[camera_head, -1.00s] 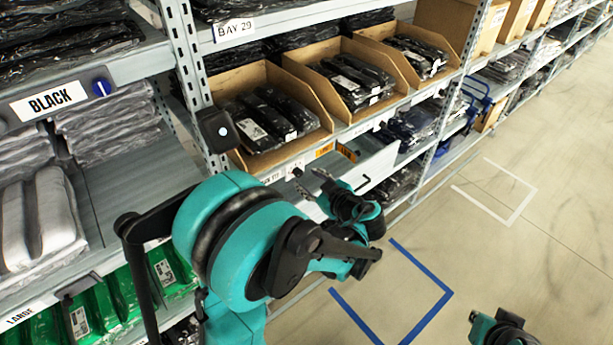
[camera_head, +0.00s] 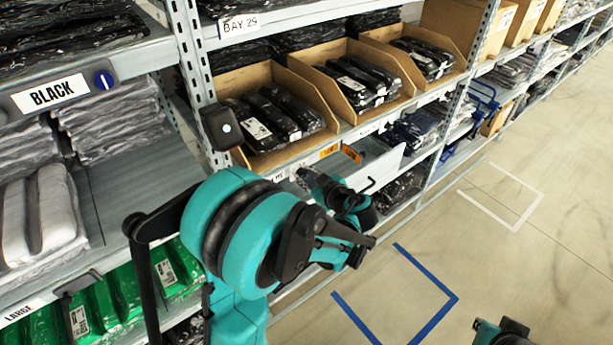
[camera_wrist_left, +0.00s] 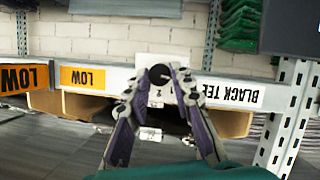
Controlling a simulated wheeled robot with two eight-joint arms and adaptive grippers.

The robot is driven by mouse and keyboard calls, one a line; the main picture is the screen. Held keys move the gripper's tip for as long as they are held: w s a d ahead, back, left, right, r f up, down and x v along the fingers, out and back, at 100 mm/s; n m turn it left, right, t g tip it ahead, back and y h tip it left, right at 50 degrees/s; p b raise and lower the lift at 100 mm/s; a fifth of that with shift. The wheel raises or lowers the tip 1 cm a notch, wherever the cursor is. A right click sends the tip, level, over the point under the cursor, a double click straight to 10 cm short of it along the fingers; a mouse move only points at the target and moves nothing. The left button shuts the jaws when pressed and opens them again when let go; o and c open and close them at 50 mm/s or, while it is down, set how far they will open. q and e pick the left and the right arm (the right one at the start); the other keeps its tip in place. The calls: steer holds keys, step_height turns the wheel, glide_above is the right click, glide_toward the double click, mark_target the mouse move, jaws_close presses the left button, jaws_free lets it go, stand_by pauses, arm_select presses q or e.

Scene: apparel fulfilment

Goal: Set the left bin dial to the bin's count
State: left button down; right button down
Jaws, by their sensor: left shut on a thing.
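The left bin (camera_head: 312,97) is an open-front cardboard bin under the BAY 29 sign, with black bagged packages inside; three show side by side, and hidden ones cannot be ruled out. In the left wrist view, which looks upside down, the dial (camera_wrist_left: 160,73) is a small dark knob on a white plate with numerals, beside the BLACK TEE label (camera_wrist_left: 226,93). My left gripper (camera_wrist_left: 158,84) is at the shelf edge with its fingers on either side of the knob, shut on it. The dial's pointer is unclear.
Two more cardboard bins (camera_head: 408,72) of black packages stand to the right. Orange LOW tags (camera_wrist_left: 84,78) sit along the shelf edge.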

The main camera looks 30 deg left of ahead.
arm_select(q)
steer(key=shift+m, duration=0.3)
steer(key=shift+w+m+g+y, duration=0.15)
steer(key=shift+m+g+y, duration=0.15)
steer(key=shift+m+g, duration=0.55)
steer(key=shift+w+d+m+g+y, duration=0.15)
steer(key=shift+m+g+y, duration=0.4)
steer(key=shift+m, duration=0.7)
steer(key=m+g, duration=0.1)
steer(key=m+g+b, duration=0.1)
steer(key=m, duration=0.1)
steer(key=shift+w+f+y+b, duration=0.15)
steer(key=shift+f+y+b, duration=0.05)
steer(key=shift+y+b, duration=0.15)
steer(key=shift+m+g+y+b, duration=0.3)
steer(key=shift+m+g+y, duration=0.3)
steer(key=shift+m, duration=0.9)
steer(key=shift+f, duration=0.1)
steer(key=c, duration=1.3)
jaws_free()
